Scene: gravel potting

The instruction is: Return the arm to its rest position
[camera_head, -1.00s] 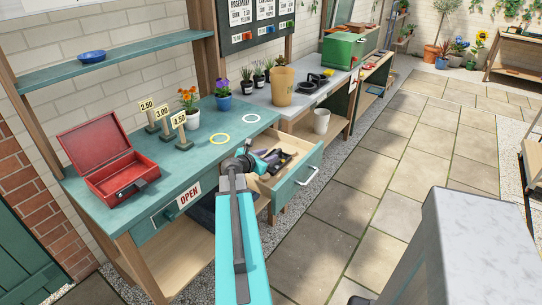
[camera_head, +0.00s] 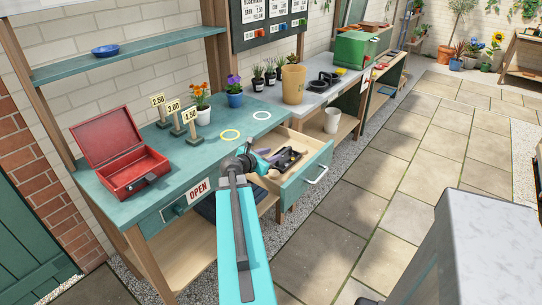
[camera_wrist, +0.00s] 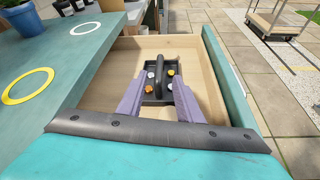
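My arm reaches forward over the open drawer (camera_head: 315,160) of the teal bench. My gripper (camera_wrist: 160,90) has two purple fingers, spread apart with a gap between them, and they appear empty. Beyond the fingertips in the wrist view, a dark grey caddy (camera_wrist: 157,98) with an upright handle and several white and orange round pieces lies in the drawer. It also shows in the head view (camera_head: 290,158). The fingers cover parts of its sides, and I cannot tell whether they touch it.
The teal bench top (camera_head: 165,190) holds an open red cash box (camera_head: 135,175), price signs, potted flowers, a yellow ring (camera_head: 230,134) and a white ring (camera_head: 262,115). A tan pot (camera_head: 293,84) stands behind. A grey-white block (camera_head: 490,240) is at the right. Paving between is clear.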

